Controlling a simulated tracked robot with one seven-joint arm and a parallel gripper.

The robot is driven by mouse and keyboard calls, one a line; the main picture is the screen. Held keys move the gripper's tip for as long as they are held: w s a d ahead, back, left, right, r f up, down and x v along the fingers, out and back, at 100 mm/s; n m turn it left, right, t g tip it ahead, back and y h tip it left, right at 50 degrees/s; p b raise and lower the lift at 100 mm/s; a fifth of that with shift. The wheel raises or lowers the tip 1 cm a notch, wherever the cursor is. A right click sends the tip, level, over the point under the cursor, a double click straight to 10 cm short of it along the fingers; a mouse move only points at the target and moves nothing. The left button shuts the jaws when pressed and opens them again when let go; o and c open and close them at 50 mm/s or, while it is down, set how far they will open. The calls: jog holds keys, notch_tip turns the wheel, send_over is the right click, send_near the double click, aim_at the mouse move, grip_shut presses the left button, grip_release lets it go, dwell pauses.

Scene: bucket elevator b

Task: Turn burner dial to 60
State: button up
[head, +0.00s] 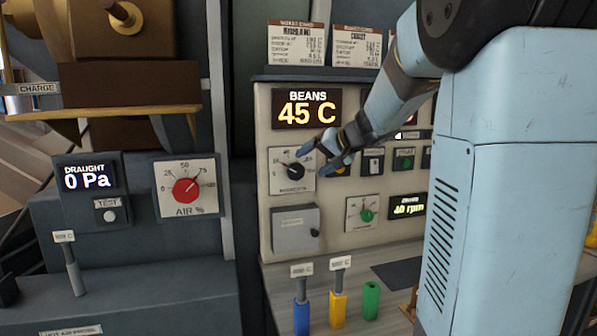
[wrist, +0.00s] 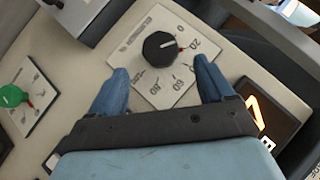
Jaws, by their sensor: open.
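The burner dial (head: 295,170) is a black knob on a white scale plate on the beige panel, below the BEANS display. In the wrist view the dial (wrist: 160,49) has a small red pointer mark facing right, near the 20 on its scale. My gripper (head: 334,158) is in front of the panel, just right of the dial in the head view. In the wrist view my gripper (wrist: 161,66) is open, with one blue finger toward each side of the knob. I cannot tell whether either finger touches it. The fingers partly cover the dial in the head view.
The BEANS display (head: 307,109) reads 45 C. A green dial (head: 366,214) and a grey box (head: 296,229) sit lower on the panel. A red AIR dial (head: 186,190) is to the left. Blue, yellow and green handles stand on the ledge below.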

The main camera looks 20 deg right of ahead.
aim_at(299, 170)
jog(key=x, duration=0.7)
jog(key=shift+d, duration=0.1)
jog(key=shift+f, duration=0.1)
jog(key=c, duration=1)
